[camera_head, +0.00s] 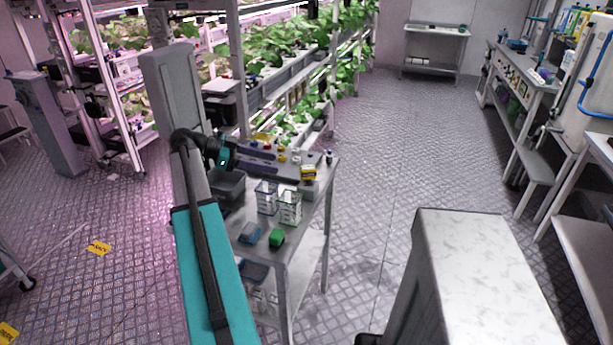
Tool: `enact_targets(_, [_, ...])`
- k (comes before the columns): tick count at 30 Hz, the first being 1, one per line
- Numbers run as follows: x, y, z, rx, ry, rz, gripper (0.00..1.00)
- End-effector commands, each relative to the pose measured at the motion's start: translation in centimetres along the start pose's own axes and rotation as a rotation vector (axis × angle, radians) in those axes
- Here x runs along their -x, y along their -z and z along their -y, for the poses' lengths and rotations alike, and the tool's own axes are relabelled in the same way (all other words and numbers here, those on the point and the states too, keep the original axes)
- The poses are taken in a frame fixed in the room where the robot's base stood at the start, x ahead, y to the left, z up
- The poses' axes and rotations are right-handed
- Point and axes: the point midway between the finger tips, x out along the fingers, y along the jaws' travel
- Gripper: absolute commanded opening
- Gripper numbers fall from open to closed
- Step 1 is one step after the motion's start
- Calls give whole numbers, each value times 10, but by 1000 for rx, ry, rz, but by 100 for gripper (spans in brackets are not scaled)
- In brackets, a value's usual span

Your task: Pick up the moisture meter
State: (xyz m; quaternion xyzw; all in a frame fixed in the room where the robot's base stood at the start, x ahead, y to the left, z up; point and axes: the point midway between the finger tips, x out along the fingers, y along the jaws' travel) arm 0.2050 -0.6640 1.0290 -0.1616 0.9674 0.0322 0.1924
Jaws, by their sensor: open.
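A grey workbench (304,238) stands left of centre with several small items on top. A small yellow and black device (309,172) sits on a grey block near its right edge; it may be the moisture meter, but it is too small to be sure. A green item (277,238) and a blue and grey item (250,235) lie at the bench's near end. My gripper (277,164) is open over the far part of the bench, its two long dark fingers pointing right towards the yellow device. I see nothing between the fingers. Height above the bench is unclear.
Two clear containers (289,207) stand mid-bench, close to a dark bin (229,187). Several small red, yellow and white items lie behind the fingers. Plant racks (290,88) rise beyond. Open floor (372,160) lies right of the bench; another bench (535,85) stands at far right.

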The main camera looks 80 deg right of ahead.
Motion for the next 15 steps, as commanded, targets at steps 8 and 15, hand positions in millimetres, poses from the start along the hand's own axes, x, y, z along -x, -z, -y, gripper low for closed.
enact_targets(8, [-17,1,-1,0,-1,0,48])
enact_targets(15, [-51,2,-1,0,-2,0,48])
